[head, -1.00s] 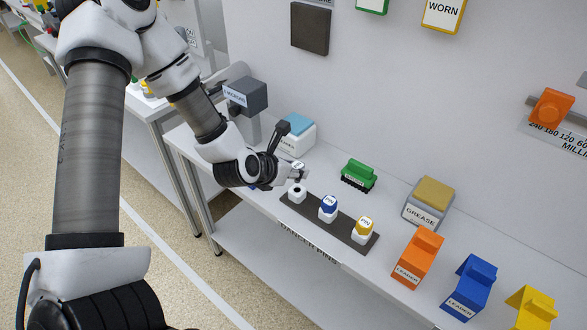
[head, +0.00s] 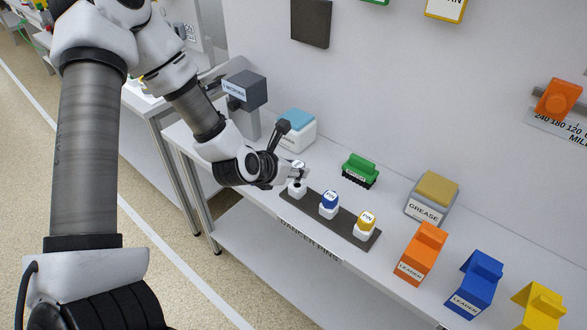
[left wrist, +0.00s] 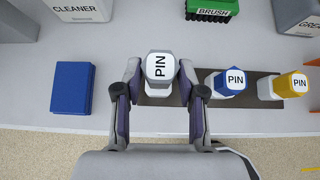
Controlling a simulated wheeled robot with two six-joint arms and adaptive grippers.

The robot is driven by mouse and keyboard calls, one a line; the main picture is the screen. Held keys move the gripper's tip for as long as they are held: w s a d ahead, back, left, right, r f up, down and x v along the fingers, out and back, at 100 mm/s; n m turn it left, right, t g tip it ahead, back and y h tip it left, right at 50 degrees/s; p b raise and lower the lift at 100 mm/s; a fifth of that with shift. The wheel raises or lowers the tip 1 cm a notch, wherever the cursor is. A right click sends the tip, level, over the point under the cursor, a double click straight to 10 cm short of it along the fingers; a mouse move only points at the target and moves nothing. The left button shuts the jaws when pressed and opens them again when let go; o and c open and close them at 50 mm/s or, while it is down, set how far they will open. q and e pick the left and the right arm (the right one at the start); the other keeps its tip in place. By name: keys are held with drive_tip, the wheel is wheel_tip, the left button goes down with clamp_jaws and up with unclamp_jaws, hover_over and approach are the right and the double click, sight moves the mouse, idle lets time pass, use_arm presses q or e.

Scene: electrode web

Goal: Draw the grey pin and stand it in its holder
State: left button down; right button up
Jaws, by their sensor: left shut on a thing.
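My left gripper (head: 299,174) is shut on the grey pin (left wrist: 160,66), whose light top reads PIN in the left wrist view. The fingers (left wrist: 160,97) stand on either side of it. In the head view the grey pin (head: 299,164) is over the white holder (head: 297,189) at the left end of the dark strip (head: 344,224). The holder's near side shows below the fingers. I cannot tell whether the pin's lower end is in it. My right gripper is not in view.
A blue pin (head: 329,198) and a yellow pin (head: 366,219) stand in white holders on the same strip. Behind are a cleaner box (head: 298,134), a green brush (head: 359,171) and a grease box (head: 432,198). A blue block (left wrist: 72,88) lies left of the gripper.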

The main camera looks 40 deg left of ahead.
sight(293, 188)
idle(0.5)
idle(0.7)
use_arm(q)
drive_tip(key=shift+b, duration=0.55)
drive_tip(key=shift+f+b, duration=2.05)
drive_tip(key=shift+b, duration=0.25)
drive_tip(key=c, duration=0.6)
unclamp_jaws()
